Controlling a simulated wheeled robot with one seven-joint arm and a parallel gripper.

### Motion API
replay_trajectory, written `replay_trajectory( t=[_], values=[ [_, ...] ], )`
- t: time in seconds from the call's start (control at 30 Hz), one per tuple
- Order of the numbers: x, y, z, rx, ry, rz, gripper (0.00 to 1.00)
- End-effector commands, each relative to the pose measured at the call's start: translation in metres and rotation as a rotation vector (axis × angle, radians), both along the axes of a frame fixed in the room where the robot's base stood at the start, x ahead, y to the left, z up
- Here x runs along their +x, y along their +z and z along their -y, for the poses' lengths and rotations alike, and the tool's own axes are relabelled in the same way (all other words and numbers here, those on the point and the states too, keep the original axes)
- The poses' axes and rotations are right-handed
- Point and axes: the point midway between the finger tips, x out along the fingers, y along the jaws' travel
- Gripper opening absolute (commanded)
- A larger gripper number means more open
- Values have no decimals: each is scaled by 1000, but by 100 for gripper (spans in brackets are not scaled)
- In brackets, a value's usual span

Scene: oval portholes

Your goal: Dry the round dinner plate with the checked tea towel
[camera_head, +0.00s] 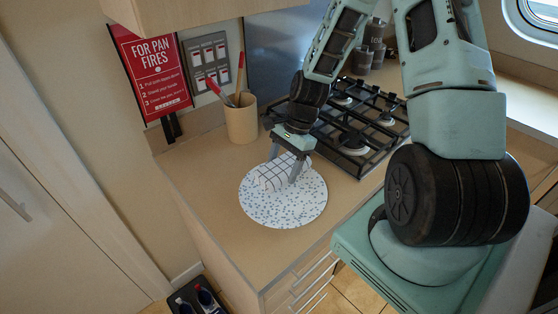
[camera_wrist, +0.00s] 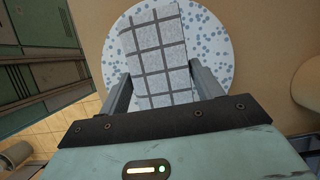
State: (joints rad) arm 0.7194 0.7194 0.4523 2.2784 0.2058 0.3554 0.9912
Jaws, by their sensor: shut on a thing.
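The round dinner plate (camera_head: 287,210), white with blue-grey speckles, lies flat on the wooden counter. The checked tea towel (camera_head: 268,176), white with dark grid lines, lies over the plate's far part. My gripper (camera_head: 283,174) reaches down over the plate and is shut on the towel. In the wrist view the towel (camera_wrist: 156,55) fills the space between my two fingers (camera_wrist: 157,88), with the speckled plate (camera_wrist: 213,38) behind it. I cannot tell how firmly the towel presses on the plate. Part of the plate is hidden under the towel.
A tan utensil pot (camera_head: 241,122) with red-handled tools stands behind the plate. A black gas hob (camera_head: 352,130) is to the right. A red pan-fire sign (camera_head: 153,72) is at the back left. Bare counter (camera_head: 215,190) lies left of the plate.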

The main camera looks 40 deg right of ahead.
Motion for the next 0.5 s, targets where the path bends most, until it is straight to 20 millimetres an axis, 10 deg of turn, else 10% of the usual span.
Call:
replay_trajectory(
  t=[0.5],
  values=[
    [1, -57, 0, 0, 0, 1, 47]
  ],
)
